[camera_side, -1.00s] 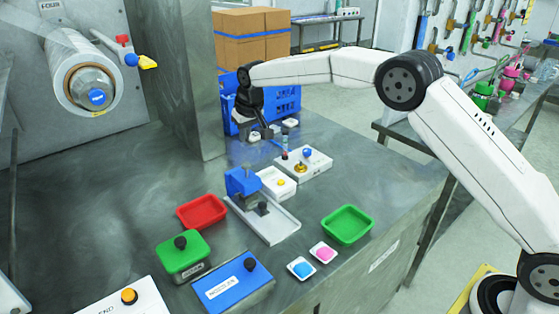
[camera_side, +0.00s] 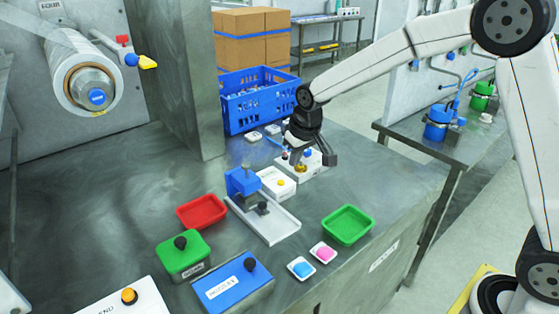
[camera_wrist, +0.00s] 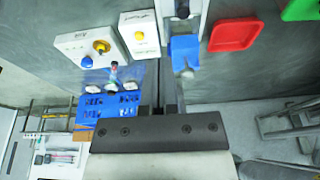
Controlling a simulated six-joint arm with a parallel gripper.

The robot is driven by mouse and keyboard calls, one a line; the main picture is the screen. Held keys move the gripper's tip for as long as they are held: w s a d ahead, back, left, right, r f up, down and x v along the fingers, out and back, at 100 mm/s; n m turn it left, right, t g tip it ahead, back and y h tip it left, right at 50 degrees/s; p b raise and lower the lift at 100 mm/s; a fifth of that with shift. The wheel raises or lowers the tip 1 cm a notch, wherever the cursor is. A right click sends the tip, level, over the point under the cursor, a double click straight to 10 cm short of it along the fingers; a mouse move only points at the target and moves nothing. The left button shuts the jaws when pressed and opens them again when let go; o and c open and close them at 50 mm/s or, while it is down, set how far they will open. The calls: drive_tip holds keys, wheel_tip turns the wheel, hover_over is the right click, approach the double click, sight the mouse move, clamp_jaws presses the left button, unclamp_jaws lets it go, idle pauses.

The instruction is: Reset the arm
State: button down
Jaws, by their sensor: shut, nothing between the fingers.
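My gripper (camera_side: 314,157) hangs from my dark wrist over the back right of the steel bench in the side view. It is shut and empty. It is just above or in front of a white box (camera_side: 312,173) with a brass knob and a blue button, and partly hides that box. I cannot tell whether it touches the box. In the wrist view my gripper (camera_wrist: 161,98) shows at the lower middle as a dark bar with narrow fingers, seen against the bench.
A blue crate (camera_side: 261,97) stands behind. A blue dispenser stand (camera_side: 243,182) is left of my gripper. A red tray (camera_side: 202,211), green tray (camera_side: 348,225), green box (camera_side: 183,254) and blue box (camera_side: 233,287) lie in front. A drum (camera_side: 88,82) is at upper left.

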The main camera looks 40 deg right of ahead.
drive_tip(key=s+d+f, duration=0.1)
drive_tip(key=s+f, duration=0.1)
drive_tip(key=s, duration=0.9)
drive_tip(key=s+d+f, duration=0.1)
drive_tip(key=s+f, duration=0.1)
drive_tip(key=s, duration=0.9)
drive_tip(key=shift+d+f, duration=0.35)
